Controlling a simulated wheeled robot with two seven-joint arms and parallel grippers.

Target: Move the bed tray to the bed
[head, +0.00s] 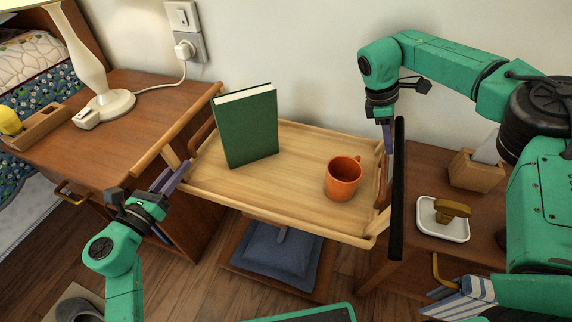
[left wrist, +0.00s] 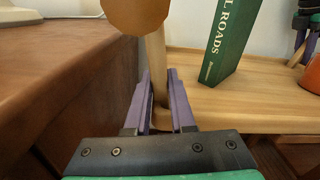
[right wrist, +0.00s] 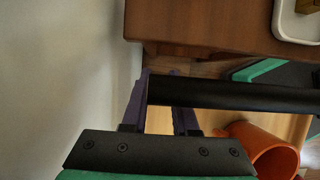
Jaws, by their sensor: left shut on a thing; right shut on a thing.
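The bed tray (head: 290,150) is light wood and spans the gap between two wooden stands. A green book (head: 245,125) stands upright on it and an orange mug (head: 342,177) sits near its right end. My left gripper (head: 168,178) is shut on the wooden rail at the tray's left end, between its purple fingers in the left wrist view (left wrist: 160,100). The bed (head: 38,85) shows only partly, at the far left.
The left nightstand (head: 140,92) holds a lamp (head: 95,60) and a wooden box (head: 38,127), close beside the tray's left end. The right stand (head: 425,170) carries a white dish (head: 428,230). A blue-cushioned stool (head: 275,258) is below the tray. The wall is behind.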

